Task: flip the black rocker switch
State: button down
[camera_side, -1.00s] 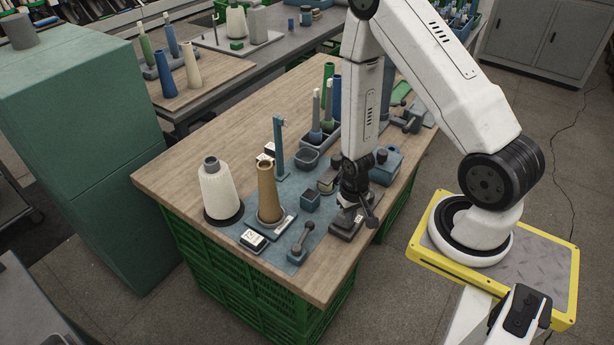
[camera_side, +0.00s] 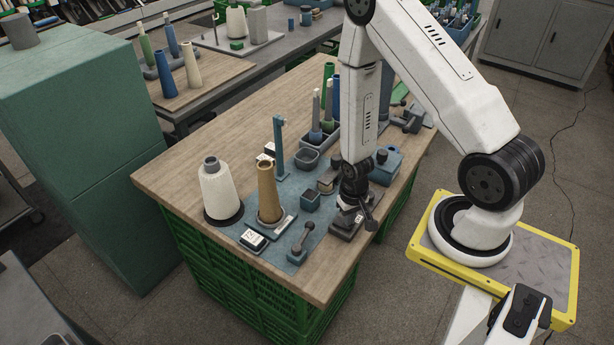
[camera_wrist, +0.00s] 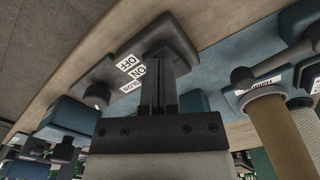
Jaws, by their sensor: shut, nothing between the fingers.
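The switch unit is a dark grey plate with white ON and OFF labels (camera_wrist: 128,68), seen in the wrist view. A dark block (camera_wrist: 168,34) stands on it, just beyond my fingertips; the black rocker itself is mostly hidden there. My gripper (camera_wrist: 160,58) is shut and empty, its two fingers together, pointing at that block. I cannot tell whether they touch it. In the side view, my gripper (camera_side: 352,205) is low over the switch plate (camera_side: 342,230) at the table's right front edge and hides much of it.
A tan cone (camera_side: 268,194) and a white yarn cone (camera_side: 220,190) stand farther left. A blue box (camera_side: 386,166) sits behind my gripper. The table's left back part is bare.

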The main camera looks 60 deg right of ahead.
jog(key=shift+f, duration=0.4)
jog(key=shift+r, duration=0.1)
dwell(0.3)
jog(key=shift+r, duration=3.45)
jog(key=w+a+r+n+t, duration=0.1)
jog(key=a+r+n, duration=0.2)
jog(key=r, duration=0.5)
jog(key=w+a+r+n+t, duration=0.1)
jog(key=w+a+r+n, duration=0.1)
jog(key=a+r, duration=0.4)
notch_tip(320, 180, up, 3)
jog(key=shift+n+t, duration=0.3)
jog(key=shift+n, duration=0.2)
